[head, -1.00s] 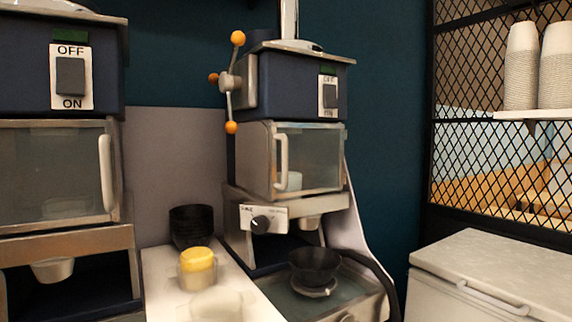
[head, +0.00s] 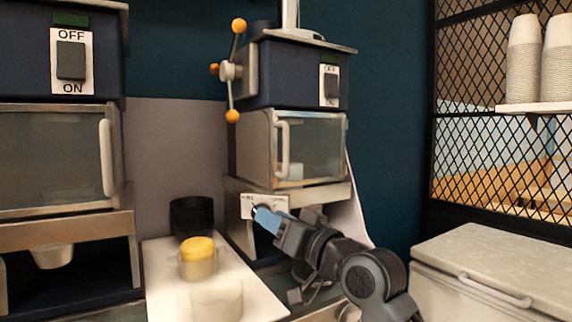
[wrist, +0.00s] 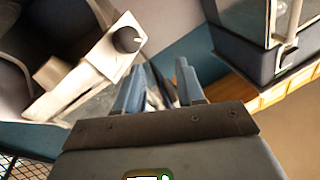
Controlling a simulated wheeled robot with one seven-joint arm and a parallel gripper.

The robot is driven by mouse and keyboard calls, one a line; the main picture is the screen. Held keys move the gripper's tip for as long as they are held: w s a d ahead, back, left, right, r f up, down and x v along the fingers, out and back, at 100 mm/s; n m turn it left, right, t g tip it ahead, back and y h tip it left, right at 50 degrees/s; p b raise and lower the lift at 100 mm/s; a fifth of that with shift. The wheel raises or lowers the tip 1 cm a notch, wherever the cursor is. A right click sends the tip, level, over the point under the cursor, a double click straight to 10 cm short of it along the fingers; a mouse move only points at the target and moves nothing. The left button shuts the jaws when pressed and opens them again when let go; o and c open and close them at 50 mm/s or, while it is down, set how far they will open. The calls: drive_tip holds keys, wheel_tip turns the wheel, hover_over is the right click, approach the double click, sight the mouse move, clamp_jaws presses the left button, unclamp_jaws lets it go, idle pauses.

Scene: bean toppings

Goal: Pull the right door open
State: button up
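The right door (head: 318,145) is a clear panel on the right machine, and it looks shut. Its pale upright handle (head: 283,150) is at the panel's left edge. My gripper (head: 262,217) is below the door and handle, in front of the white knob panel (head: 248,203), apart from the handle. In the wrist view my gripper (wrist: 157,80) has its two blue-grey fingers apart with nothing held between them. The knob panel (wrist: 95,75) is at upper left there. A glass-fronted box with a handle (wrist: 285,52) is at upper right; I cannot tell which machine's it is.
The left machine (head: 50,155) has a similar door. A white tray (head: 160,270) with a yellow-topped cup (head: 198,258) stands between the machines, and black bowls (head: 191,217) are behind it. A pale chest (head: 500,255) is at right.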

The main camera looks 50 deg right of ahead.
sight(288, 149)
drive_tip(key=d+r+n+g, duration=0.1)
drive_tip(key=d+r+n, duration=0.3)
drive_tip(key=d+r, duration=0.7)
drive_tip(key=shift+w+a+r+p, duration=0.15)
drive_tip(key=shift+w+r, duration=0.1)
drive_tip(key=shift+w, duration=0.85)
drive_tip(key=shift+w+a+r+p, duration=0.15)
drive_tip(key=shift+w+r, duration=0.1)
drive_tip(key=shift+w, duration=0.9)
drive_tip(key=shift+w+a+r+p, duration=0.15)
drive_tip(key=shift+w+r, duration=0.1)
drive_tip(key=shift+w, duration=0.85)
drive_tip(key=shift+c, duration=0.2)
clamp_jaws()
